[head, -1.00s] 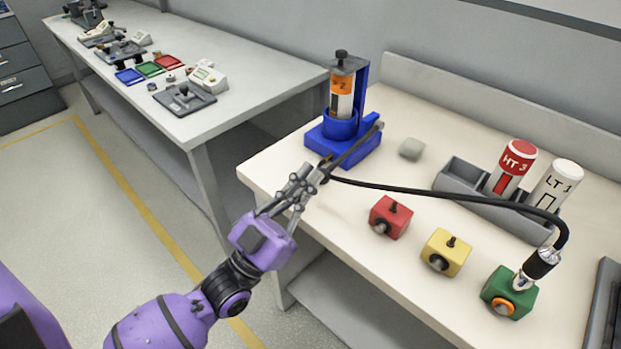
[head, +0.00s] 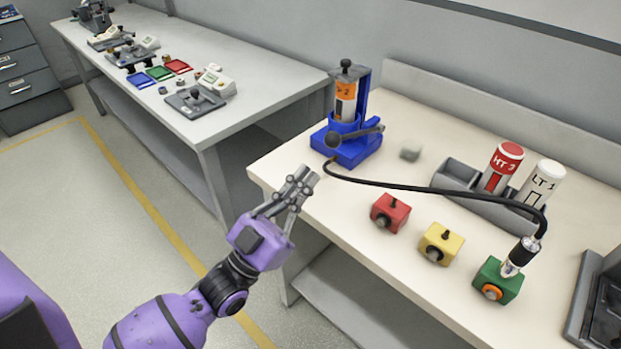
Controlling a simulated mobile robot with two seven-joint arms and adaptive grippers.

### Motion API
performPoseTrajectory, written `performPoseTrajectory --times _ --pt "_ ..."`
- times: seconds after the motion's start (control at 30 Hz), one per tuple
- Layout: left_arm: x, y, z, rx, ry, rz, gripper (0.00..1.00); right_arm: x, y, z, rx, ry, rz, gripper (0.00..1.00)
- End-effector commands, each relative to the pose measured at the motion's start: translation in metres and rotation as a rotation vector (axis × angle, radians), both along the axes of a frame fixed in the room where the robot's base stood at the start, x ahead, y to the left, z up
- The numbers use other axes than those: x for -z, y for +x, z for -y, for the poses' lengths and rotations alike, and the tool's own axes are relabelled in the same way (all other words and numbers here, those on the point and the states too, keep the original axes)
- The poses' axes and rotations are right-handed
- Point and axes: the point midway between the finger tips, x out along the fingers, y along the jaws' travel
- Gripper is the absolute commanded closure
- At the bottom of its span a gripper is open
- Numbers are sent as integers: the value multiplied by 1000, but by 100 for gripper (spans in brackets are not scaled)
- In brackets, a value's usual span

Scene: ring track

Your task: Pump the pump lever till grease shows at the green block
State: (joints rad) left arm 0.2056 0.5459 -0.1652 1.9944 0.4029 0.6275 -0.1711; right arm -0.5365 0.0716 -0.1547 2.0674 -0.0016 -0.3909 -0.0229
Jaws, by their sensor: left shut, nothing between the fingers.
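The blue pump (head: 357,148) stands upright at the back left of the bench, with an orange-banded cartridge (head: 346,97) in it. A black hose (head: 430,189) runs from the pump to a coupler on top of the green block (head: 497,280). Orange shows around the green block's front port; I cannot tell whether it is grease. My right gripper is out of view.
A red block (head: 390,213) and a yellow block (head: 441,244) stand left of the green one. A grey tray (head: 465,205) behind them holds the HT 3 and LT 1 cartridges. A grey lump (head: 411,154) lies right of the pump. A second table (head: 212,125) stands at left.

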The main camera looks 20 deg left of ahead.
Motion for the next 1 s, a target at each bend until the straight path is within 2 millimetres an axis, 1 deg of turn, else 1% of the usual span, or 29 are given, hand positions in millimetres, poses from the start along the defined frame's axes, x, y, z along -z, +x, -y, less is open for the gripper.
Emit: performPoseTrajectory --times 0.03,0.13,0.23,0.3,0.4,0.47,1.0 --pt "19 -10 -5 -2 2 -14 100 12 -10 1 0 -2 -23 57" --pt "32 -26 -12 -1 1 -11 100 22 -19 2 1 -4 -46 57" --pt "41 -38 -17 -2 1 -8 100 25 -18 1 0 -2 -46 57" --pt "46 -45 -20 0 1 -6 100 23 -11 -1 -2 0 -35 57" --pt "50 -51 -23 0 0 -3 100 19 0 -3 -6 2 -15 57" --pt "51 -53 -23 0 0 -2 100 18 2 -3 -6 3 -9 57" --pt "51 -54 -24 1 -1 1 100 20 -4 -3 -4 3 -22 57"
